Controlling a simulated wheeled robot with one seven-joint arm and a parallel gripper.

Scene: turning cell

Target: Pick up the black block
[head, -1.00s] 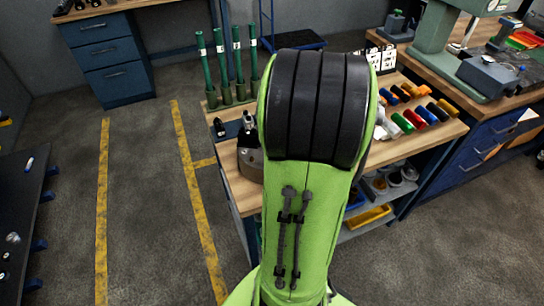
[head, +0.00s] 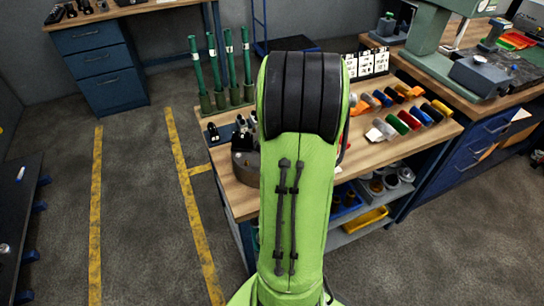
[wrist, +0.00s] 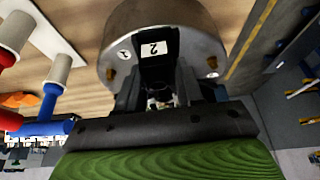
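In the wrist view a black block (wrist: 155,65) with a white label reading 2 sits against a round grey metal body (wrist: 112,38). My gripper (wrist: 158,88) is at the block's near end, its two dark fingers apart, one on each side. I cannot tell whether the fingers touch it. In the head view the round body (head: 243,168) stands on the wooden bench, partly behind my green arm, which hides my gripper there.
The wooden bench (head: 395,145) carries several coloured cylinders (head: 412,121) at right and small black parts (head: 213,132) at left. Green-handled tools (head: 230,66) stand at its back left. Another bench with a green machine (head: 425,45) is at far right.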

